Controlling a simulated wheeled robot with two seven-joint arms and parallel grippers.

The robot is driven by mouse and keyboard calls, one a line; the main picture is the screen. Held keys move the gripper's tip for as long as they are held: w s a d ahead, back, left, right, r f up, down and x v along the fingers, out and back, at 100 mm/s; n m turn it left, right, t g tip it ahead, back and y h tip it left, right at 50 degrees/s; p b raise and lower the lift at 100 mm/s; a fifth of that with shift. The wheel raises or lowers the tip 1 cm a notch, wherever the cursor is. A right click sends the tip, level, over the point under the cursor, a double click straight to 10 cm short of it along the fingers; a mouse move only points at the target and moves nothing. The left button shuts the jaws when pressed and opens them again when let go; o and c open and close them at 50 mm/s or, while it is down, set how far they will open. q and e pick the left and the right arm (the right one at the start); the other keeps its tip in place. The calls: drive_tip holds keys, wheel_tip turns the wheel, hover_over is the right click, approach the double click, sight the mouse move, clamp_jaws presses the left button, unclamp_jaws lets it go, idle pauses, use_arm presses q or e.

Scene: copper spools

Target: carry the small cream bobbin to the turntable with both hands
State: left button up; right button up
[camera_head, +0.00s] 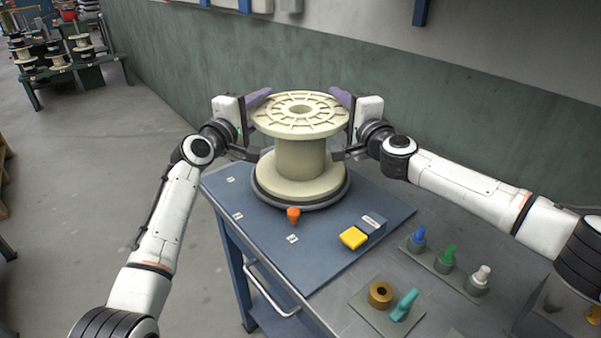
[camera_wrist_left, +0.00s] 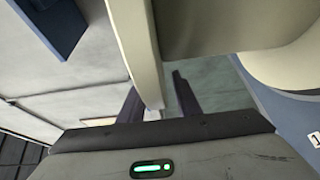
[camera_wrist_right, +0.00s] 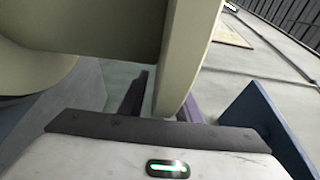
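The cream bobbin (camera_head: 300,155) stands upright on the dark round turntable (camera_head: 345,196) on the blue table top. Its lower flange appears to rest on the disc. My left gripper (camera_head: 262,124) is at the left side of the upper flange, and my right gripper (camera_head: 338,124) is at the right side. Each has a purple finger above the flange and a dark finger below it. The fingers are spread. In the left wrist view the flange rim (camera_wrist_left: 137,45) lies between them with a gap on one side; the right wrist view shows the same at the other rim (camera_wrist_right: 190,50).
An orange knob (camera_head: 293,215) and a yellow block (camera_head: 353,238) are in front of the turntable. Blue, green and white pegs (camera_head: 447,258), a brass ring (camera_head: 380,294) and a teal piece (camera_head: 404,305) are nearer right. A green-grey wall (camera_head: 220,55) is close behind.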

drive_tip(key=shift+s, duration=0.1)
use_arm(q)
drive_tip(key=v, duration=1.2)
use_arm(e)
drive_tip(key=v, duration=1.2)
